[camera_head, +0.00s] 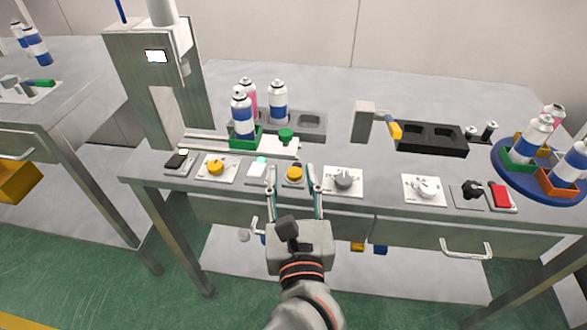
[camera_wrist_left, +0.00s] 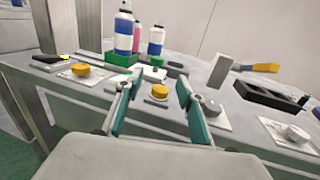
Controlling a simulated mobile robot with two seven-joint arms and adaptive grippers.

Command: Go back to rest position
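My left gripper (camera_head: 292,188) reaches up from the bottom of the head view, at the front edge of the grey workbench (camera_head: 340,90). Its two teal-lined fingers are spread with nothing between them. A yellow round knob (camera_head: 294,173) on a dark plate sits just beyond the fingertips. In the left wrist view the open fingers (camera_wrist_left: 155,105) frame the same yellow knob (camera_wrist_left: 159,91), with a visible gap to it. I cannot tell whether a finger touches the plate. My right gripper is in neither view.
A crimping machine (camera_head: 150,85) stands at the back left. A can (camera_head: 243,120) stands in a green holder (camera_head: 241,143) nearby. Knobs and switches line the front edge, including a white knob (camera_head: 344,179). A blue turntable (camera_head: 507,178) with cans is at the right. Drawer handles (camera_head: 467,249) jut out below.

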